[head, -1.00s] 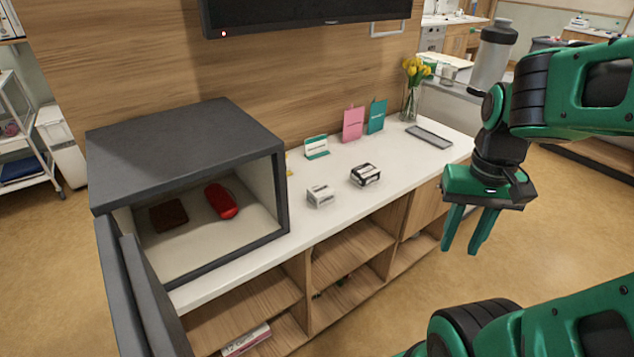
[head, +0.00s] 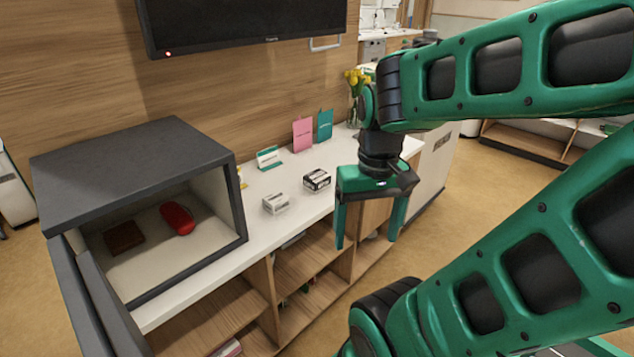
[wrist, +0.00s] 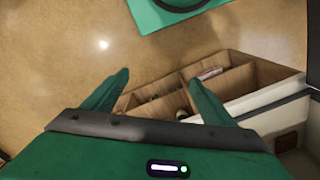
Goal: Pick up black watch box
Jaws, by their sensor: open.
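The black box (head: 317,180), with white on its sides, is small and rests on the white counter, right of a small white-and-grey box. I take it for the watch box; its lettering is too small to read. My gripper (head: 366,243) is open and empty, pointing down. In the head view it appears to the right of the black box and in front of the counter, apart from it. In the wrist view the open fingers (wrist: 158,78) have floor and shelves beyond them; the black box does not show there.
The counter (head: 262,228) also bears the white-and-grey box (head: 276,203), a small sign (head: 268,158), pink (head: 302,134) and teal (head: 325,126) cards and yellow tulips (head: 356,80). A dark grey cabinet (head: 130,160) stands open at left, holding a red case (head: 177,218) and brown wallet (head: 124,237).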

